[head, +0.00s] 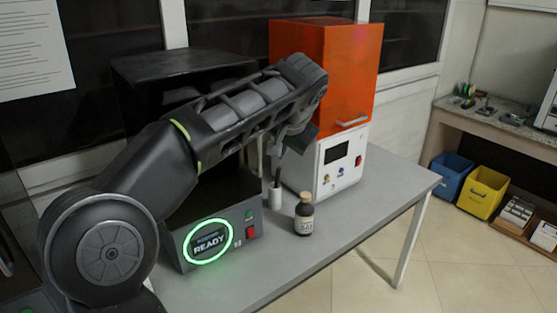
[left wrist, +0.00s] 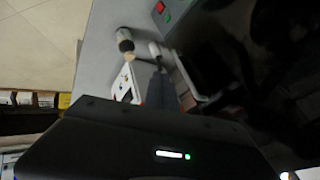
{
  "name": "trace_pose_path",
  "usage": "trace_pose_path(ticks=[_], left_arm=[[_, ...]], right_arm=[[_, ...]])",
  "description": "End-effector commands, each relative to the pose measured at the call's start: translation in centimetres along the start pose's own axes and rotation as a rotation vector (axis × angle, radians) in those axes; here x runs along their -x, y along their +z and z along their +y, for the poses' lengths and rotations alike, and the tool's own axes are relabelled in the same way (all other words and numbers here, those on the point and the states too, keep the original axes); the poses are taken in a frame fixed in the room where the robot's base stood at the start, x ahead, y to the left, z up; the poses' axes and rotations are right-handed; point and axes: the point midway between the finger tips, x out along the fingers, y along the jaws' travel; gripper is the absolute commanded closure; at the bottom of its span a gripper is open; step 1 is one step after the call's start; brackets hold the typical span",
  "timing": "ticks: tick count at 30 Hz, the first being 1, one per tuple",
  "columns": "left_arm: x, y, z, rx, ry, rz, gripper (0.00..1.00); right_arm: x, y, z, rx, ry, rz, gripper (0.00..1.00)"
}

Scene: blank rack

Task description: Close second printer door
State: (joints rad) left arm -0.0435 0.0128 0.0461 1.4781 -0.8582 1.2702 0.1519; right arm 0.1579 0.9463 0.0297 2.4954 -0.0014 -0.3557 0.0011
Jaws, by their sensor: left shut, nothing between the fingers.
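The orange-and-white printer (head: 325,65) stands at the back right of the table. Its orange upper part, with a grey handle (head: 352,122) low on the front, appears to sit down on the white base (head: 338,165). The black printer (head: 165,66) stands to its left, with a green-ringed READY display (head: 208,241). My arm covers much of its front, so I cannot tell how its door stands. My left gripper (head: 277,170) is shut and empty, pointing down between the printers. Its fingers also show in the left wrist view (left wrist: 163,92). My right gripper is out of view.
A dark bottle with a pale label (head: 304,214) and a white holder with a black stick (head: 275,196) stand near the table front, close to my gripper. The grey table (head: 385,190) is clear at the right. Blue (head: 450,174) and yellow (head: 482,192) bins stand beyond.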

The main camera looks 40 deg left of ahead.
Motion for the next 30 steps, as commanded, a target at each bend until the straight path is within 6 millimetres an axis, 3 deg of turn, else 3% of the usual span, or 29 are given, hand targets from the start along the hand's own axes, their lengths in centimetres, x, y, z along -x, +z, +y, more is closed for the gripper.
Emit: trace_pose_path(ticks=[3,8,25,30], left_arm=[[1.7,0.0,0.0,-0.001,0.0,0.001,1.0],[2.8,0.1,0.0,0.0,0.0,-0.001,1.0],[2.9,0.0,0.0,-0.003,0.0,-0.001,1.0],[2.9,-2.0,0.7,-0.012,0.027,0.082,1.0]], right_arm=[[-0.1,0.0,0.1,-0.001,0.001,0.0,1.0],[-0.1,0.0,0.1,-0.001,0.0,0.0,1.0],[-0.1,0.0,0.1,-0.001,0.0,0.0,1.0],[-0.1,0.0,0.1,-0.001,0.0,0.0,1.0]])
